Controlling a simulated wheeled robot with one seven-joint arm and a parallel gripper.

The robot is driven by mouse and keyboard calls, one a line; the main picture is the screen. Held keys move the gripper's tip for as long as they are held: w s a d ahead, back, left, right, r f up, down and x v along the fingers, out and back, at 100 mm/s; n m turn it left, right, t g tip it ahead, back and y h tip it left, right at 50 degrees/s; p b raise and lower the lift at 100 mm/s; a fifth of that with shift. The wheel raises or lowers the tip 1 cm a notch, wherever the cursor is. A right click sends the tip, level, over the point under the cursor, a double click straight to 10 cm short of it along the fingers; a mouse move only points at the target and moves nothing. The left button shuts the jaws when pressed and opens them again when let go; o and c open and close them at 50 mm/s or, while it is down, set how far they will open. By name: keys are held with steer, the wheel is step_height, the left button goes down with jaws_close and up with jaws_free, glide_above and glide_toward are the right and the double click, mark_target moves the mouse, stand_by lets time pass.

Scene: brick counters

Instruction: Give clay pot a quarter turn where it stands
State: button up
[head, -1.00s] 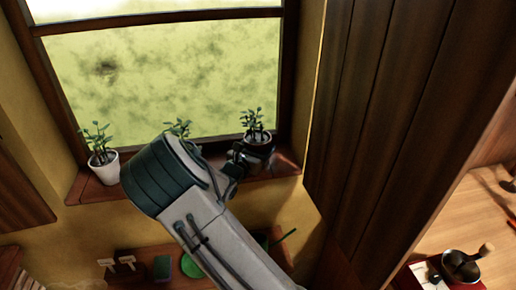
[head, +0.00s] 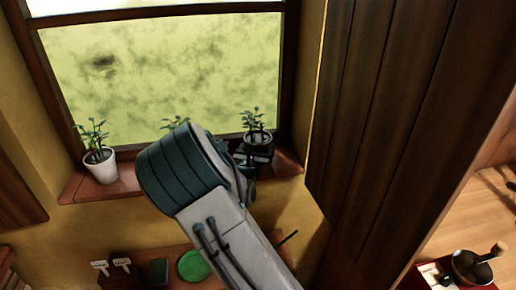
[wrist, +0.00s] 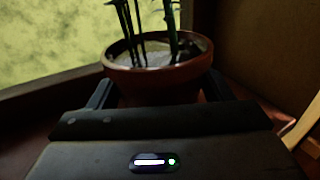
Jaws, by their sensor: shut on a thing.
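The clay pot (head: 262,140) is reddish brown, holds a leafy green plant, and stands upright at the right end of the window sill. In the wrist view the pot (wrist: 160,78) is close and central, with grey soil and stems inside its rim. My gripper (wrist: 158,92) is shut on the pot, one finger on each side below the rim. In the head view my gripper (head: 258,157) is at the near side of the pot, partly hidden by my arm. The pot's base is hidden by the gripper body.
A white pot (head: 101,165) with a plant stands at the sill's left end. Another plant (head: 175,123) shows behind my arm, its pot hidden. The window (head: 160,75) is behind the sill (head: 125,185). A dark wooden panel (head: 385,100) stands to the right.

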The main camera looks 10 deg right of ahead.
steer(key=shift+r, duration=0.1)
steer(key=o, duration=1.6)
steer(key=shift+c, duration=0.2)
steer(key=shift+s, duration=0.15)
steer(key=b+v, duration=0.2)
steer(key=v, duration=1.1)
steer(key=shift+s, duration=0.3)
